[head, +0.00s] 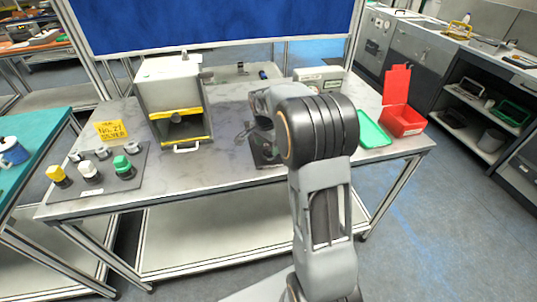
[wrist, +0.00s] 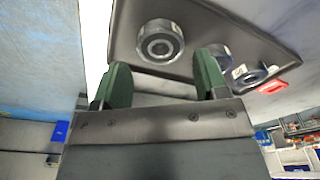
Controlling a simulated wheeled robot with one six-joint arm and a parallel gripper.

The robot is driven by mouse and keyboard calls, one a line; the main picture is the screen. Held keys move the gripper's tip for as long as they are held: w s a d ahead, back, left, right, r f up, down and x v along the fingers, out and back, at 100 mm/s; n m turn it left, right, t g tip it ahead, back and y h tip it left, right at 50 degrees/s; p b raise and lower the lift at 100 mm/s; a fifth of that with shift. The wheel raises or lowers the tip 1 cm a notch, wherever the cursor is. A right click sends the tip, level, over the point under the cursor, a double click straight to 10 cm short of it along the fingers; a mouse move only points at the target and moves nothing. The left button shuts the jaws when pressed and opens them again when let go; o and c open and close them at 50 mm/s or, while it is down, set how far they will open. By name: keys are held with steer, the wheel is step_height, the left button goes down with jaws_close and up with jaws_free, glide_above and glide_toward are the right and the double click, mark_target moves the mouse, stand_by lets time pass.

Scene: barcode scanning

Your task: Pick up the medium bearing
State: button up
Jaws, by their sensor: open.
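Three grey ring-shaped bearings lie in a row on a dark tray (wrist: 190,22) in the wrist view. The nearest bearing (wrist: 160,45) shows between and beyond my fingers, a second bearing (wrist: 222,55) sits by the right finger's tip, and a third bearing (wrist: 250,75) is farther right. Perspective makes it hard to tell which is the medium one. My gripper (wrist: 164,72) is open with green fingertips and nothing between them, apart from the bearings. In the head view my arm hides the gripper and most of a dark tray (head: 267,160).
On the grey table (head: 215,165), a dark board (head: 105,182) at left holds yellow, white and green-capped items and several grey pieces. A metal box machine (head: 172,95) stands behind. A green tray (head: 371,132) and open red box (head: 402,118) sit at right.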

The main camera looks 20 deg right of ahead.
mark_target(269, 151)
steer(key=shift+w+d+f, duration=0.15)
steer(key=shift+f, duration=1.65)
steer(key=c, duration=0.8)
